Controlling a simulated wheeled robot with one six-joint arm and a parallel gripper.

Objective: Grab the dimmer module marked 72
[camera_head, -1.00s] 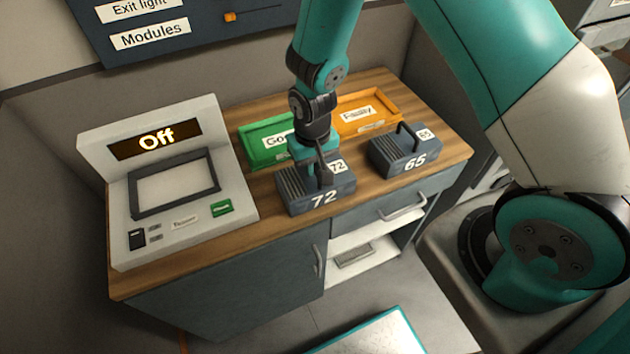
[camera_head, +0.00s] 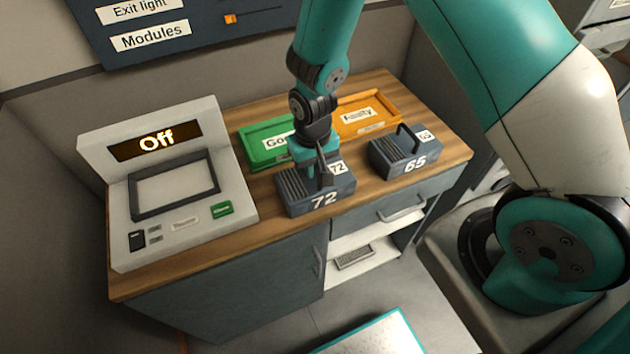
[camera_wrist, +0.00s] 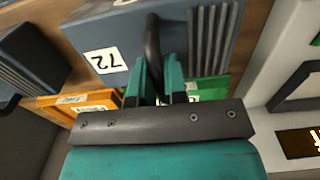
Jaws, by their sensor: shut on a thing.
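The dimmer module marked 72 (camera_head: 325,200) is a dark grey-blue ribbed block with a black handle on top. It stands upright on the wooden counter, left of the module marked 65 (camera_head: 413,166). My gripper (camera_head: 322,178) points down at it and is shut on its handle. In the wrist view my gripper's teal fingers (camera_wrist: 161,88) close around the dark handle (camera_wrist: 153,42), beside the white label 72 (camera_wrist: 106,61). The fingertips are partly hidden by the handle and wrist in the head view.
A tester (camera_head: 168,190) reading "Off" stands at the left with an empty framed bay. A green tray (camera_head: 255,133) and an orange tray (camera_head: 385,103) marked "Faulty" lie behind the modules. A drawer with a handle (camera_head: 402,207) is below the counter (camera_head: 445,150).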

